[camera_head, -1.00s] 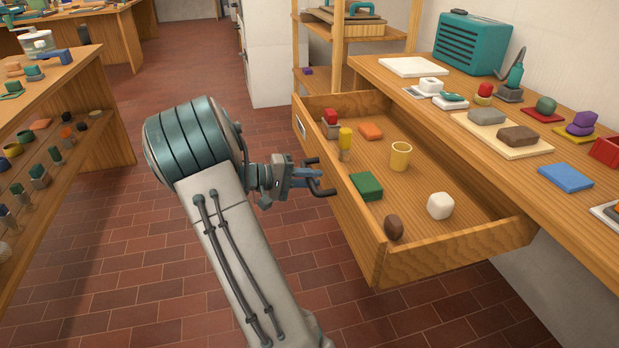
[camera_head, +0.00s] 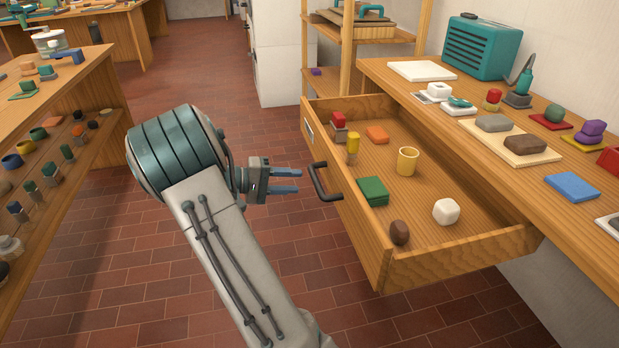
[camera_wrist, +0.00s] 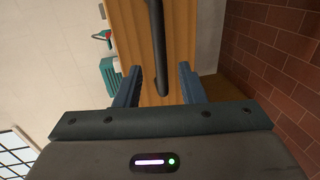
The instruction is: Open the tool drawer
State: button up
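The tool drawer (camera_head: 430,270) is pulled far out from under the workbench. The dark bar handle (camera_head: 318,184) is on the drawer front. My gripper (camera_head: 299,181) is open and empty, just left of the handle and apart from it. In the wrist view the handle (camera_wrist: 157,45) runs between the two blue fingers (camera_wrist: 158,83), ahead of their tips.
The workbench top (camera_head: 425,92) holds a teal radio-like box (camera_head: 480,46) and several small items. A wooden shelf unit (camera_head: 75,110) with small parts stands at the left. The brick floor (camera_head: 110,260) between is clear.

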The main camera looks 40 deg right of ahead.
jog(key=p+v, duration=0.1)
jog(key=v, duration=0.5)
jog(key=shift+a, duration=0.2)
jog(key=shift+r, duration=0.1)
jog(key=s+a+r+n+t+y+p, duration=0.1)
jog(key=s+a+r+t+y+p, duration=0.2)
jog(key=s+a+r+p, duration=0.3)
jog(key=s+a+r+n+t+y+p, duration=0.2)
jog(key=s+a+r+y+p, duration=0.4)
jog(key=r+p, duration=0.5)
jog(key=s+a+r+n+t+y+p, duration=0.2)
jog(key=s+a+r+t+y+p, duration=0.2)
jog(key=s+a+r+p, duration=0.4)
notch_tip(320, 180, up, 4)
jog(key=shift+a+r+t+y+p, duration=0.2)
jog(key=shift+t+y+p, duration=0.2)
jog(key=shift+t+p, duration=0.3)
